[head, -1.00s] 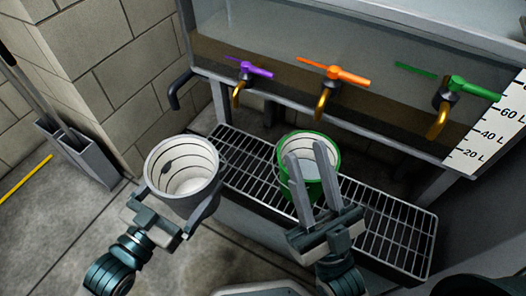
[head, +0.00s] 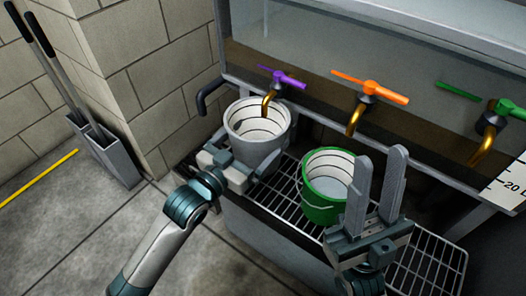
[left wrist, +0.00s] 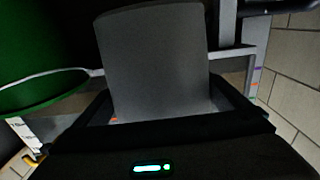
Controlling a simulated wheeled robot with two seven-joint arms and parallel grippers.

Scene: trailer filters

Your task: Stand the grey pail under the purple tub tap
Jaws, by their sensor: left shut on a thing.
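My left gripper (head: 232,168) is shut on the pail's near side. In the left wrist view the grey pail (left wrist: 155,65) fills the space beyond the jaws. I cannot tell whether its base touches the rack. My right gripper (head: 375,200) is open and empty, in front of the green pail.
The green pail (head: 322,208) stands on the wire rack (head: 285,190), right of the grey pail. An orange tap (head: 365,95) and a green tap (head: 490,125) are further right on the tank (head: 330,55). A grey bin (head: 115,155) with long handles stands by the wall at left.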

